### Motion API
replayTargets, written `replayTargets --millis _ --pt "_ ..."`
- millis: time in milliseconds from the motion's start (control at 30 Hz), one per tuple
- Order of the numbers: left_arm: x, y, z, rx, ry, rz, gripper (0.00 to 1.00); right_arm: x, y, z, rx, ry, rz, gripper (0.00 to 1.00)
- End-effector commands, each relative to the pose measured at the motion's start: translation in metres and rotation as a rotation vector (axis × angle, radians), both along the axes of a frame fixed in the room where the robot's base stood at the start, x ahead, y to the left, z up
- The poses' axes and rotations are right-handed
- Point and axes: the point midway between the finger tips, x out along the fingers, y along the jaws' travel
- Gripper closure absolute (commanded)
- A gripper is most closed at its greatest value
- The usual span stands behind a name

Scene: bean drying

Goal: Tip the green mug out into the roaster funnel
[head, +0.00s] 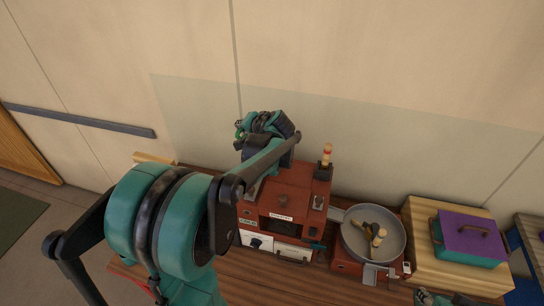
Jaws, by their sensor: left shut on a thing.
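My left arm reaches in from the left, and its gripper (246,130) is above the back left of the red-brown roaster (288,196). The gripper is shut on the green mug (239,134); only a small bright green patch of it shows beside the dark fingers. The mug's tilt and contents are hidden. The roaster funnel is hidden behind my left arm and gripper, so I cannot tell how the mug lies over it. A teal and dark part at the bottom right edge (430,298) looks like my right gripper, mostly cut off.
A grey round pan (373,235) with a wooden-handled tool in it stands right of the roaster. Further right, a teal box with a purple lid (470,236) sits on a wooden block (425,262). A striped wooden knob (326,155) rises at the roaster's back. The wall is close behind.

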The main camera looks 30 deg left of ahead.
Motion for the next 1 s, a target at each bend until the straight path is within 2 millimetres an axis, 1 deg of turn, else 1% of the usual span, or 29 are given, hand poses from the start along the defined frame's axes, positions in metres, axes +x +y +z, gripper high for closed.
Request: replayTargets --millis 233,500,633,933,1000 --pt "0.002 0.0 0.001 0.003 0.009 0.0 1.0 0.0 0.0 0.0 0.0 0.0 0.0 0.6" --pt "0.021 -0.004 0.009 0.043 0.177 0.0 1.0 0.0 0.0 0.005 0.0 0.0 0.0 0.6" --pt "0.023 -0.004 0.01 0.05 0.205 0.0 1.0 0.0 0.0 0.005 0.0 0.0 0.0 0.6" --pt "0.022 -0.004 0.01 0.05 0.205 0.0 1.0 0.0 0.0 0.005 0.0 0.0 0.0 0.6" --pt "0.025 -0.005 0.012 0.054 0.222 0.0 1.0 0.0 0.0 0.006 0.0 0.0 0.0 0.6"
